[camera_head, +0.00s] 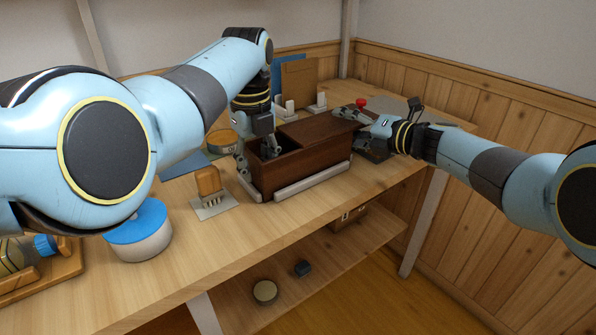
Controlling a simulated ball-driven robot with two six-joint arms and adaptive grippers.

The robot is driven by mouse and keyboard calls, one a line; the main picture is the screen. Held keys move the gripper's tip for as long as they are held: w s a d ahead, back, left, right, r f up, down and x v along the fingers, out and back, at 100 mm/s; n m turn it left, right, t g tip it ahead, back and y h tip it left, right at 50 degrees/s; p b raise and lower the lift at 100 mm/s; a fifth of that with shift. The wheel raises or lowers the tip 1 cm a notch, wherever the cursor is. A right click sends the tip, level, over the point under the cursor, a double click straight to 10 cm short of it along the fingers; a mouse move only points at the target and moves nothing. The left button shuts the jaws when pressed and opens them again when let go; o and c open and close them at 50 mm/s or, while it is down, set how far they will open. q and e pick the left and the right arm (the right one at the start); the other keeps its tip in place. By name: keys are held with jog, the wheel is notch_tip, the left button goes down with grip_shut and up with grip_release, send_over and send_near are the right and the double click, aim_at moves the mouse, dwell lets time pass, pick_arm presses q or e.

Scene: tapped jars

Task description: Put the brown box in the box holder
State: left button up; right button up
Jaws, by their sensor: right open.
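The dark brown box (313,160) stands on the wooden table, with an open compartment at its left end and a lid-like top at its right. White rails (313,181) of what looks like the box holder lie along its front and left sides. The box appears to be between them; whether it is fully seated I cannot tell. My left gripper (257,156) is at the box's left end, one finger outside the wall and one over the open compartment. Its grip is unclear. My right gripper (363,137) is open beside the box's right end; contact is unclear.
A wooden-handled brush (209,184) and a blue-lidded jar (140,232) stand to the left. Upright boards (298,82) in white stands are behind the box. A red knob (361,102) shows at the back right.

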jog(key=shift+d, duration=0.1)
pick_arm(q)
notch_tip(320, 180, up, 10)
jog(key=shift+r, duration=0.1)
pick_arm(e)
jog(key=shift+s+d, duration=0.3)
jog(key=shift+d, duration=0.05)
jog(key=v, duration=1.1)
